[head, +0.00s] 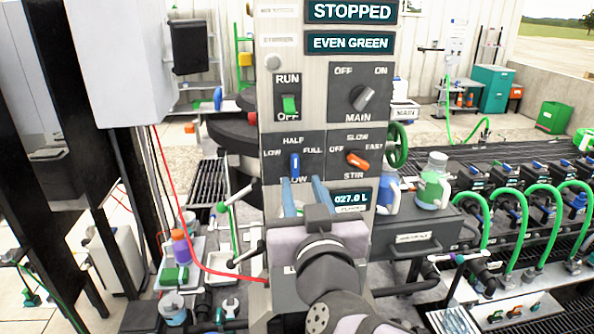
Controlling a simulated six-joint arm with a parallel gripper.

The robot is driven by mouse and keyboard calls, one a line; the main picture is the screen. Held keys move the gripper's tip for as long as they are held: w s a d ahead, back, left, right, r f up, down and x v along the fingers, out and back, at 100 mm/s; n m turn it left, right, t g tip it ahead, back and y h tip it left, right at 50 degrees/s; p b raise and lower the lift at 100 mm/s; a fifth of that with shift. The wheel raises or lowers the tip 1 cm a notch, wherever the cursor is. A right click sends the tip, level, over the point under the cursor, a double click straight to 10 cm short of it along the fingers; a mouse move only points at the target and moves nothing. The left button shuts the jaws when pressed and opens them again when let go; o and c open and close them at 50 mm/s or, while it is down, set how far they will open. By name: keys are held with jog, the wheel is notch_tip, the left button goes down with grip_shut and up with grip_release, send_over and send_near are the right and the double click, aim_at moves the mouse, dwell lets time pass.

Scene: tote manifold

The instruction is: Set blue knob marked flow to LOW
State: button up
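The blue knob (295,163) is on the lower left plate of the grey control panel (261,110). LOW is printed to its left, HALF above it and FULL to its right. It stands about upright, pointing at HALF. The label below it is partly covered by my gripper and only its end letters show. My gripper (302,182) is in front of the panel, just below the knob. Its two bluish fingers are spread apart with nothing seen between them. I cannot tell how far the fingertips are from the panel.
The orange STIR knob (357,160) sits close to the right of the blue knob. Above are the green RUN/OFF switch (289,106) and grey MAIN knob (363,98). Displays read STOPPED (352,12), EVEN GREEN (350,43) and 027.0 L (350,199). A red hose (181,222) hangs left.

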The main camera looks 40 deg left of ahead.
aim_at(296, 167)
jog(key=shift+p+x, duration=1.05)
jog(key=shift+x, duration=2.35)
grip_shut()
